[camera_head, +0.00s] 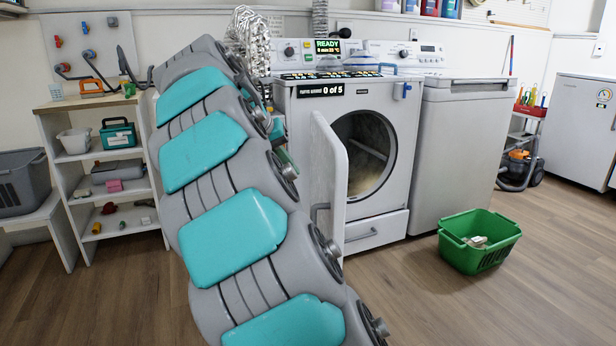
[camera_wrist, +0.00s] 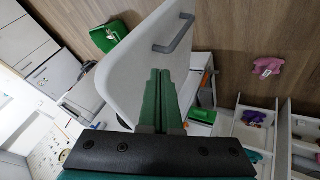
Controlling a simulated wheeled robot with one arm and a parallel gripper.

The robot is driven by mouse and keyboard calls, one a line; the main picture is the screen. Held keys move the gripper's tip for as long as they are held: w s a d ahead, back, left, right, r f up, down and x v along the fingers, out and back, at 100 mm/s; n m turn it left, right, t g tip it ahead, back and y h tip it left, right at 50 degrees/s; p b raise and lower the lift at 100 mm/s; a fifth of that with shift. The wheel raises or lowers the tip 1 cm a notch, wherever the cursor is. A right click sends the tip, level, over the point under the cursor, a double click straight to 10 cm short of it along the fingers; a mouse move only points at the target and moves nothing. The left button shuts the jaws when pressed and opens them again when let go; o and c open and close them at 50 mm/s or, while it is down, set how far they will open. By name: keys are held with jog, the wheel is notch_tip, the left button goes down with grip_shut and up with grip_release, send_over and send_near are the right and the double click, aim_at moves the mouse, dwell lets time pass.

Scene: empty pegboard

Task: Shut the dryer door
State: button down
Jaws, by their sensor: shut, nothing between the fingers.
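The white dryer (camera_head: 335,105) stands at the centre of the head view. Its door (camera_head: 328,185) is swung wide open on the left side, seen nearly edge-on, with a grey handle low on it. The round drum opening is uncovered. In the wrist view the white door (camera_wrist: 135,65) with its grey handle (camera_wrist: 173,33) fills the middle. My gripper (camera_wrist: 160,73) has its green fingers together and empty, close against the door in the picture; I cannot tell if they touch. In the head view my arm hides most of the gripper.
A green basket (camera_head: 458,246) with light contents stands on the floor right of the door. A white top-loading machine (camera_head: 465,140) stands right of the dryer. A white shelf (camera_head: 75,190) with tools is at left.

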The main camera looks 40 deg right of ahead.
send_near(333, 199)
notch_tip(333, 199, down, 4)
jog(key=w, duration=0.3)
jog(key=shift+s+d, duration=0.55)
jog(key=shift+d, duration=0.2)
jog(key=shift+s+d, duration=0.5)
jog(key=shift+d, duration=0.25)
